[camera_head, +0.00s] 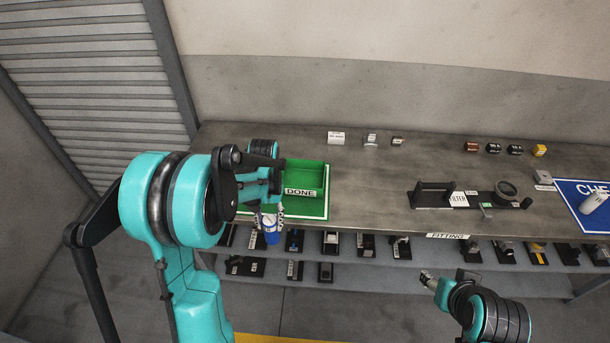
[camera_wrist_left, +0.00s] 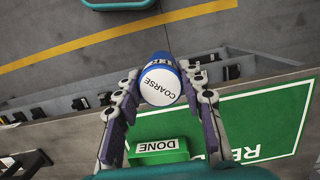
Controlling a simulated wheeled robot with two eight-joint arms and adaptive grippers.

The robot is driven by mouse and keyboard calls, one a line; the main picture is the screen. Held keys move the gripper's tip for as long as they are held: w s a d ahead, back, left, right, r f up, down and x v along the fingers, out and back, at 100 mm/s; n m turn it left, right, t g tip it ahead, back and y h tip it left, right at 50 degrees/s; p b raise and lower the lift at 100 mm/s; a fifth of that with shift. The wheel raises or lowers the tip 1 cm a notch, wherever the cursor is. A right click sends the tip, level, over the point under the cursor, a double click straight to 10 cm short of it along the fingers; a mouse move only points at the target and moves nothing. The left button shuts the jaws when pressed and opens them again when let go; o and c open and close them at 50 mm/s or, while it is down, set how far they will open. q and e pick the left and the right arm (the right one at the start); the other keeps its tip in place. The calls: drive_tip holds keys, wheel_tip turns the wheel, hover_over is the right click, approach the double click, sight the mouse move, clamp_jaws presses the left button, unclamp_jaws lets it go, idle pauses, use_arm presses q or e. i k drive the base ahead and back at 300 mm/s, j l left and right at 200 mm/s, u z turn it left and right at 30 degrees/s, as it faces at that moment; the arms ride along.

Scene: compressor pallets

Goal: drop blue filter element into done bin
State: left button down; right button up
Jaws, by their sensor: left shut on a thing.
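The blue filter element (camera_head: 271,236) hangs from my left gripper (camera_head: 268,214) in the head view, near the front edge of the bench. In the left wrist view the filter element (camera_wrist_left: 161,84) shows its white end marked COARSE, with a finger on each side. My left gripper is shut on it. The green done bin (camera_head: 307,178) stands on the bench to the right of and behind the gripper, and its label also shows in the left wrist view (camera_wrist_left: 157,147). The filter is outside the bin. My right gripper (camera_head: 428,280) is low at the right, and its jaws are too small to judge.
The bin sits on a green mat (camera_head: 312,208) on the grey bench (camera_head: 370,180). A black filter fixture (camera_head: 470,198) and a blue mat (camera_head: 570,205) lie to the right. Several small parts line the back. Shelves (camera_head: 350,285) with several parts are below the front edge.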

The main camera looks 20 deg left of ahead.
sight(300, 184)
drive_tip(key=i, duration=1)
